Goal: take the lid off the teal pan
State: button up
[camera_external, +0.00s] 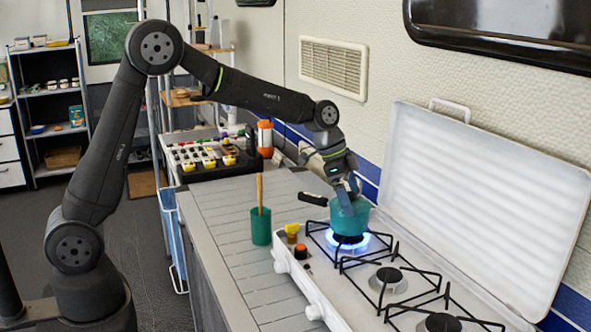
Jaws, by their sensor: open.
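The teal pan (350,220) stands on the rear-left burner of the white stove (330,290), over a lit blue flame. Its dark handle (313,199) points left. My gripper (348,187) is open and points down at the top of the pan, its fingers overlapping the pan's upper rim in this view. The lid and its knob cannot be made out behind the fingers. I cannot tell whether the fingers touch the lid.
A teal cup (261,227) with a wooden-handled tool stands on the slatted counter (215,215). A yellow-topped container (291,231) is close to the stove's left edge. The raised stove cover (480,200) stands behind the burners. Two other burners look empty.

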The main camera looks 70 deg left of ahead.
jog(key=c, duration=0.6)
jog(key=shift+r, duration=0.1)
